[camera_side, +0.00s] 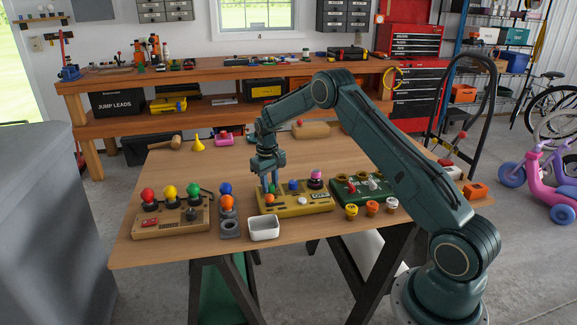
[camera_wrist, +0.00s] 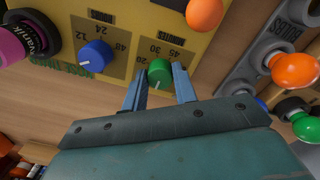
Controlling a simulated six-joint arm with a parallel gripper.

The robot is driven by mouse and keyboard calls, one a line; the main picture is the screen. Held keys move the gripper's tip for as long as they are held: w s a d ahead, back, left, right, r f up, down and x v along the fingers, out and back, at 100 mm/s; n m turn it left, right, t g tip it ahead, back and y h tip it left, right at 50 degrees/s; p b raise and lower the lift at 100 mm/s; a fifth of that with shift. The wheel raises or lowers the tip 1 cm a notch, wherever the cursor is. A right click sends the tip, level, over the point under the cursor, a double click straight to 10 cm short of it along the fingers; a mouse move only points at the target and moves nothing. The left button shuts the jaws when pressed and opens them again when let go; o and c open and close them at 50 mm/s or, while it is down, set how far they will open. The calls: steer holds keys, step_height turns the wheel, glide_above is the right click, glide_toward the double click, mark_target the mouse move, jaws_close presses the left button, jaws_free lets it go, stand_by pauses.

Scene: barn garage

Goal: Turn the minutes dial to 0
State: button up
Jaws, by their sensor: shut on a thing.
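The yellow panel (camera_side: 315,207) lies on the wooden table in the side view; part of it fills the top of the wrist view (camera_wrist: 120,28). In the wrist view, the green minutes dial (camera_wrist: 159,71) sits on a dark square with numbers around it and a white mark on its lower edge. My gripper (camera_wrist: 160,82) has one finger on each side of this dial and is shut on it. In the side view my gripper (camera_side: 269,187) reaches down to the panel's left end and largely hides the green dial. A blue dial (camera_wrist: 95,56) sits beside it, apart from the fingers.
An orange ball (camera_wrist: 204,13) stands on the panel close to the fingers. A grey holder (camera_side: 230,229) and a white bin (camera_side: 264,228) are near the panel. A wooden box with coloured knobs (camera_side: 172,218) stands left, a green board (camera_side: 350,192) right. The table behind is mostly clear.

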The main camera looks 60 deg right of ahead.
steer(key=shift+n, duration=0.5)
steer(key=o, duration=1)
steer(key=shift+r, duration=0.1)
steer(key=r, duration=1.3)
steer(key=shift+a+r, duration=0.25)
steer(key=shift+r, duration=0.1)
steer(key=shift+r, duration=0.1)
